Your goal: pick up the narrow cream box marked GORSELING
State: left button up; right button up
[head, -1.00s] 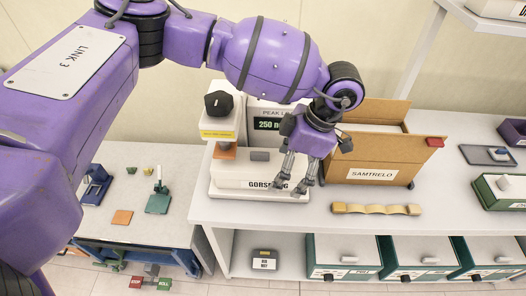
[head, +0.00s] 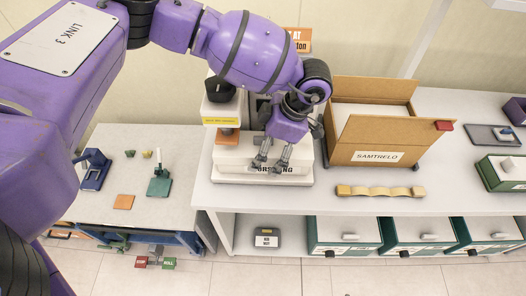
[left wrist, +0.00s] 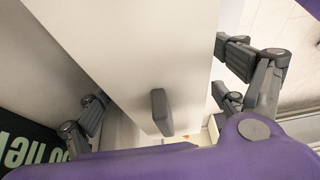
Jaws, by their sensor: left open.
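The narrow cream box (head: 236,159) lies at the left end of the white bench, on the base of a press-like tester. Its front label is partly covered by my fingers; "LING" shows at its right end. My left gripper (head: 271,160) is open, pointing down over the middle of the box's front part. In the left wrist view, the cream box (left wrist: 115,45) fills the middle, with a dark grey tab (left wrist: 160,112) on it. The left gripper's fingers (left wrist: 165,82) show on both sides of it, apart. I cannot tell whether they touch it. My right gripper is out of view.
The tester's column and dark head (head: 219,90) rise behind the box's left side. A cardboard box marked SAMTRELO (head: 375,140) stands close on the right. A wavy tan bar (head: 380,191) lies in front of it. A lower grey table (head: 190,215) is at left.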

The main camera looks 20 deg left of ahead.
pick_arm(q)
jog(key=shift+f, duration=0.2)
jog(key=c, duration=1.6)
jog(key=shift+r, duration=0.1)
jog(key=shift+c, duration=0.2)
